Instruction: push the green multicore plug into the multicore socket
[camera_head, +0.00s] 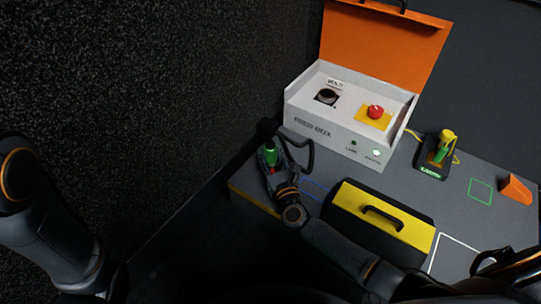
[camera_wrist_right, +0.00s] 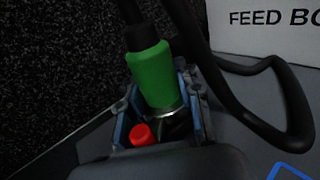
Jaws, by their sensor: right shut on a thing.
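The green multicore plug (camera_head: 270,157) is in my right gripper (camera_head: 269,165), left of the white feed box. In the right wrist view, the green plug (camera_wrist_right: 152,75) stands slightly tilted between the fingers (camera_wrist_right: 158,118), with a metal collar at its lower end and a black cable at its top. The gripper is shut on it. The multicore socket (camera_head: 327,96) is a dark round opening on the feed box's upper panel, under a small label. The plug is apart from it, lower and to the left. My left arm shows at the left edge; its gripper is out of view.
The feed box (camera_head: 318,128) has its orange lid (camera_head: 385,38) raised and a red button (camera_head: 375,111) on top. A yellow-topped case (camera_head: 383,216) stands in front. A green-and-yellow clamp (camera_head: 442,148) and orange wedge (camera_head: 515,190) are right. The black cable (camera_wrist_right: 285,90) loops beside the gripper.

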